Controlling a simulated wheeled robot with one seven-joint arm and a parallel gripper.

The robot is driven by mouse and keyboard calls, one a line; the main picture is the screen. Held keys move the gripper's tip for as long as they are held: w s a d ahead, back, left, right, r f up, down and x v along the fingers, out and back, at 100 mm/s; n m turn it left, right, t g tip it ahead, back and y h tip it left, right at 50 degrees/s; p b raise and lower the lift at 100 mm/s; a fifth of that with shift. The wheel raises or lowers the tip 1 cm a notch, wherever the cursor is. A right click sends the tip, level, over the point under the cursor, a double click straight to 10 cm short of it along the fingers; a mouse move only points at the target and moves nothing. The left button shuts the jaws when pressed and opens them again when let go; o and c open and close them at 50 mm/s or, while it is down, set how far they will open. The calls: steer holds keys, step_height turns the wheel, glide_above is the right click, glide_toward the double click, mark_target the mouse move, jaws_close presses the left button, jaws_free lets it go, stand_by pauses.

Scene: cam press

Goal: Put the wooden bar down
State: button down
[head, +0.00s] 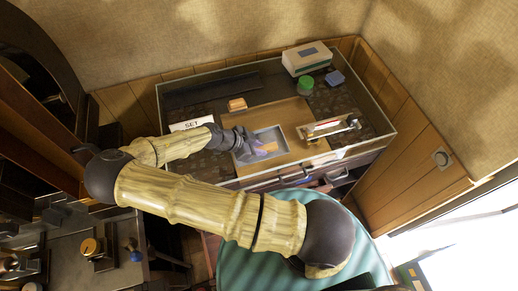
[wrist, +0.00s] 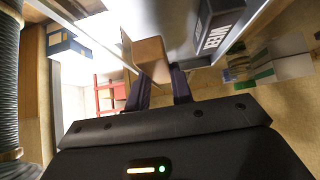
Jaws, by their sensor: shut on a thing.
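My gripper (wrist: 160,90) reaches into the wrist view with two dark purple fingers. They are shut on a tan wooden bar (wrist: 150,57), which sticks out beyond the fingertips. In the head view my gripper (head: 258,147) is over a shallow grey tray (head: 280,136). An orange-tan patch near the fingertips looks like the held bar, mostly hidden by the gripper. I cannot tell whether the bar touches the tray floor.
A small orange-tan block (head: 237,104) lies behind the tray. A metal fixture (head: 329,127) stands right of it. A "SET" label (head: 191,124) is at left. A green jar (head: 305,86), blue box (head: 335,78) and pale box (head: 307,58) stand at the back.

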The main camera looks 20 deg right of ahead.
steer(key=shift+w+f, duration=0.1)
steer(key=shift+f, duration=0.95)
steer(key=shift+f, duration=0.15)
steer(key=c, duration=1.2)
jaws_free()
steer(key=shift+c, duration=0.2)
steer(key=b+v, duration=0.4)
steer(key=v, duration=0.8)
steer(key=shift+b, duration=0.3)
steer(key=shift+r, duration=0.2)
steer(key=shift+d, duration=0.1)
